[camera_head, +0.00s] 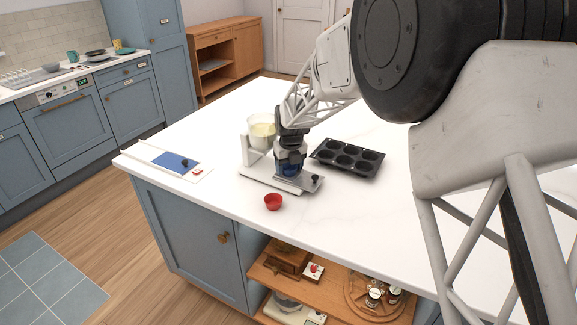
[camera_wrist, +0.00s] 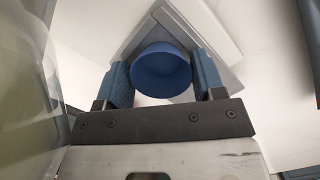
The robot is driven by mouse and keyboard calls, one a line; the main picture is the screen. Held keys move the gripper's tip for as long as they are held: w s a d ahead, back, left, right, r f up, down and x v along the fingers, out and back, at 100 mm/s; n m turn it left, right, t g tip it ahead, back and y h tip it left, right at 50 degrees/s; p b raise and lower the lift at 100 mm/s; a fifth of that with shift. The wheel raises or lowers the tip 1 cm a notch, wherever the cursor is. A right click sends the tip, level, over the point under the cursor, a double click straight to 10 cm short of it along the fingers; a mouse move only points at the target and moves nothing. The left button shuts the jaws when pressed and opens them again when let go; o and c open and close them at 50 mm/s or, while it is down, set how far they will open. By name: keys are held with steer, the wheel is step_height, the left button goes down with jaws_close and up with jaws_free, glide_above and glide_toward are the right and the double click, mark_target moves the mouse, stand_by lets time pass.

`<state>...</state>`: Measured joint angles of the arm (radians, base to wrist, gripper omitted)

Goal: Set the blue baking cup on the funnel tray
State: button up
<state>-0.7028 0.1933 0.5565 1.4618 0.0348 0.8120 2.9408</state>
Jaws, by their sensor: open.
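The blue baking cup (camera_wrist: 161,73) sits between my gripper's two fingers in the wrist view, very close to both. In the head view the cup (camera_head: 290,171) is low under my gripper and partly hidden by it. My gripper (camera_wrist: 161,66) is open around the cup; it also shows in the head view (camera_head: 289,165). The funnel tray (camera_head: 311,184) is the grey plate at the front of the white funnel stand, and the cup appears to be on it. The tray (camera_wrist: 218,45) shows behind the cup in the wrist view. Contact under the cup is hidden.
The funnel (camera_head: 262,131) with pale yellow contents stands just left of my gripper. A red cup (camera_head: 273,202) is on the counter in front of the stand. A dark muffin tin (camera_head: 347,157) lies to the right. A blue mat on a white board (camera_head: 176,160) lies left.

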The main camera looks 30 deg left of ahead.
mark_target(293, 170)
steer(key=shift+o, duration=0.3)
step_height(293, 170, up, 12)
steer(key=d, duration=0.1)
steer(key=shift+s, duration=0.45)
steer(key=shift+d, duration=0.1)
stand_by(0.4)
steer(key=s+d+r+n, duration=0.3)
steer(key=d+r+n, duration=0.1)
steer(key=d, duration=0.7)
steer(key=s+d+r+n+t, duration=0.1)
steer(key=s+d+r+n, duration=0.25)
steer(key=d, duration=0.85)
steer(key=s+d+r+n, duration=0.3)
steer(key=d+n, duration=0.1)
steer(key=d, duration=0.7)
steer(key=s+d+f+n, duration=0.2)
steer(key=s+d+n, duration=0.5)
steer(key=s+d, duration=0.4)
steer(key=s+d+f+n+h, duration=0.1)
steer(key=s+d+f+n, duration=0.1)
steer(key=s+d+n, duration=0.5)
steer(key=s+d, duration=0.4)
steer(key=s, duration=0.5)
steer(key=shift+d+f+t, duration=0.25)
steer(key=shift+f+t, duration=0.05)
steer(key=shift+t, duration=0.1)
